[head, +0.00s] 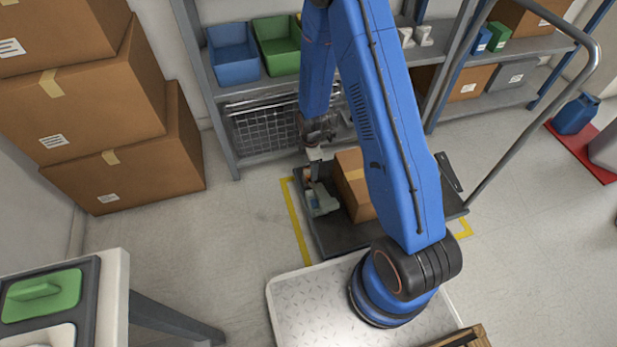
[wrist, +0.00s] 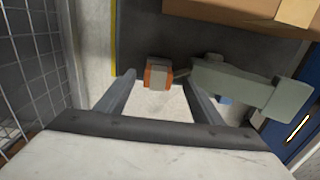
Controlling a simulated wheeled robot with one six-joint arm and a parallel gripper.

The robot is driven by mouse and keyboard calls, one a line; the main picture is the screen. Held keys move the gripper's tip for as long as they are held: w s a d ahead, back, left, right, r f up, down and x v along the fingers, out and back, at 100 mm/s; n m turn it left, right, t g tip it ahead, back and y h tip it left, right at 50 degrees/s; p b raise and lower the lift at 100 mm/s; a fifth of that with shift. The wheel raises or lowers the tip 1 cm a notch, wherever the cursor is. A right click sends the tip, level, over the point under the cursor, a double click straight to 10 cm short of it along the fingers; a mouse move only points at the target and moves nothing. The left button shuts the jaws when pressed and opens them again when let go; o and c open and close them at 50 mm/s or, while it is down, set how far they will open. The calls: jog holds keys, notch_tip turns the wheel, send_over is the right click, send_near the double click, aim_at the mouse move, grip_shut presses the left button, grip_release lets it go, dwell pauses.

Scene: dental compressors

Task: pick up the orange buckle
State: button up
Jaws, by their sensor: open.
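The orange buckle (wrist: 148,76), orange at its sides with a pale middle, lies on a dark cart deck (wrist: 222,44) in the wrist view. My gripper (wrist: 160,84) is open and empty, its two fingers spread to either side of the buckle in that picture. I cannot tell how much height is left between the fingertips and the buckle. In the head view my gripper (head: 314,155) hangs over the cart's left end, and the buckle is too small and covered to make out clearly. A grey-green object (wrist: 238,91) lies just right of the buckle, close to the right finger.
A cardboard box (head: 352,190) stands on the cart deck beside the grey-green object. A wire-mesh panel (wrist: 22,65) is left of my gripper. Shelving with blue (head: 232,55) and green (head: 278,45) bins stands behind. Stacked cartons (head: 125,165) are at left; floor between is clear.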

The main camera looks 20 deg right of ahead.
aim_at(309, 172)
jog(key=shift+w+a+f, duration=0.1)
jog(key=shift+a+f, duration=0.1)
jog(key=shift+f, duration=1.05)
jog(key=shift+a+f, duration=0.2)
jog(key=shift+f, duration=1.05)
jog(key=shift+c, duration=0.2)
jog(key=c, duration=1.2)
jog(key=shift+o, duration=0.2)
jog(key=shift+r, duration=0.15)
notch_tip(309, 172, up, 25)
